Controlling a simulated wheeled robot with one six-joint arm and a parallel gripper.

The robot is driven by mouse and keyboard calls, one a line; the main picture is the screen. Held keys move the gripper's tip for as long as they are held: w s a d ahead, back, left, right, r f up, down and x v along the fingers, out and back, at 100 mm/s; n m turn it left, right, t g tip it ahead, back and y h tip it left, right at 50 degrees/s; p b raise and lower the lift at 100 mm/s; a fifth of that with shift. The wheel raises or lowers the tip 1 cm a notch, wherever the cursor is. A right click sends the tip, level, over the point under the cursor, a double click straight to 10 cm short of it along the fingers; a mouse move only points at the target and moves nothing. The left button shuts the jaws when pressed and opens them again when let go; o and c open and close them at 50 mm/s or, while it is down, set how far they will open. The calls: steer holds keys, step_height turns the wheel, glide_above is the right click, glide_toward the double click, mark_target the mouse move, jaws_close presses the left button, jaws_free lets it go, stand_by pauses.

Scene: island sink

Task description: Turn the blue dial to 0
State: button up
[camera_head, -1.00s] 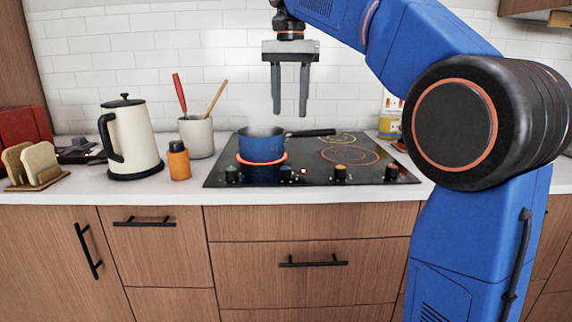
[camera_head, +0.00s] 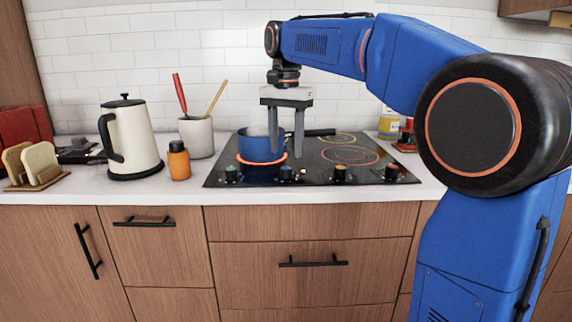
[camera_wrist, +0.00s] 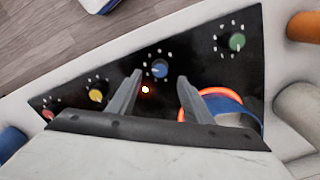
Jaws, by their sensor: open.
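The blue dial (camera_wrist: 160,69) shows in the wrist view on the black cooktop's front strip, with white marks around it. A small lit red-orange light (camera_wrist: 145,90) is beside it. In the head view the blue dial (camera_head: 286,173) is at the cooktop's front edge. My gripper (camera_head: 286,155) is open, pointing down, in front of the blue pot as seen from the head. In the wrist view the two fingers of my gripper (camera_wrist: 160,82) are apart, with the dial beyond and between their tips. Nothing is between them.
A blue pot (camera_head: 257,146) stands on a glowing orange burner ring (camera_head: 246,162). Green (camera_wrist: 237,41), yellow (camera_wrist: 96,95) and red (camera_wrist: 48,114) dials share the strip. An orange bottle (camera_head: 179,164) and a kettle (camera_head: 135,143) stand left of the cooktop (camera_head: 330,150).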

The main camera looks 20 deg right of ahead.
mark_target(286, 168)
steer(key=shift+f, duration=2.95)
steer(key=c, duration=1.1)
